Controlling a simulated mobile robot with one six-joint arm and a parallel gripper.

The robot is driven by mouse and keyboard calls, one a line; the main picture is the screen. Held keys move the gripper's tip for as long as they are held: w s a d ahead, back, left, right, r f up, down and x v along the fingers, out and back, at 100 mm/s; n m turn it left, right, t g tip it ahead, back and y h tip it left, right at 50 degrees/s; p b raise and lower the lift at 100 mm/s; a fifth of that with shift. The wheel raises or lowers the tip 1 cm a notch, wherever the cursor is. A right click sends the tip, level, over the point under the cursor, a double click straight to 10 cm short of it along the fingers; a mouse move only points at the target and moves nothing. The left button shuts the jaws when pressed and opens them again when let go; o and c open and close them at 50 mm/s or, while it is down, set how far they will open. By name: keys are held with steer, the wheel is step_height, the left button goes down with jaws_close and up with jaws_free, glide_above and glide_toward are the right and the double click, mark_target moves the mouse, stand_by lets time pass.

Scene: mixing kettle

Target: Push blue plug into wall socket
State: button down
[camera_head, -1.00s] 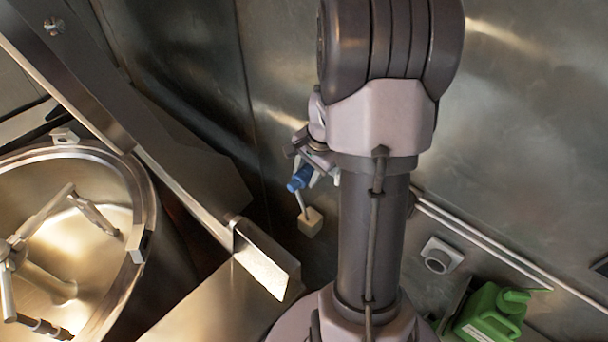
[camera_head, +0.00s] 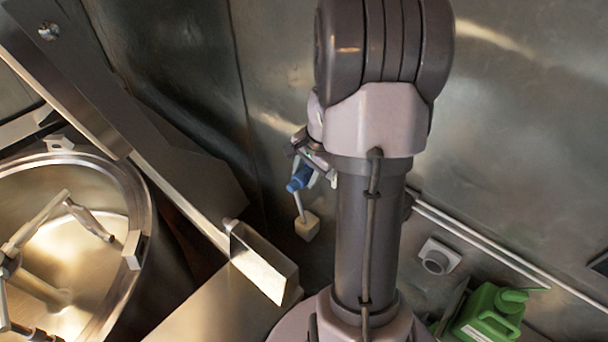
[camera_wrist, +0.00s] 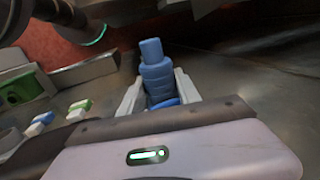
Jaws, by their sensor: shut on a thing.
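The blue plug (camera_head: 299,179) is held in my gripper, left of my arm in the head view. A pale stem runs down from it to a cream block (camera_head: 307,227). In the wrist view the blue plug (camera_wrist: 155,72) stands between the two pale fingers of my gripper (camera_wrist: 158,92), which is shut on it. A grey fitting with a round opening (camera_head: 437,258), which looks like the wall socket, is right of my arm, apart from the plug. My arm hides part of the gripper in the head view.
A large metal kettle (camera_head: 140,205) with a stirrer stands at the left, with a metal beam (camera_head: 150,160) beside it. A green canister (camera_head: 487,315) is at the lower right. White pipes (camera_head: 490,247) run along the wall. Small blue and green parts (camera_wrist: 80,106) show in the wrist view.

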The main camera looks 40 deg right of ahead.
steer(key=shift+d, duration=0.15)
steer(key=c, duration=0.8)
jaws_free()
steer(key=shift+d, duration=0.15)
steer(key=o, duration=0.5)
steer(key=shift+p+v, duration=2.2)
steer(key=shift+v, duration=1.35)
steer(key=shift+f, duration=0.1)
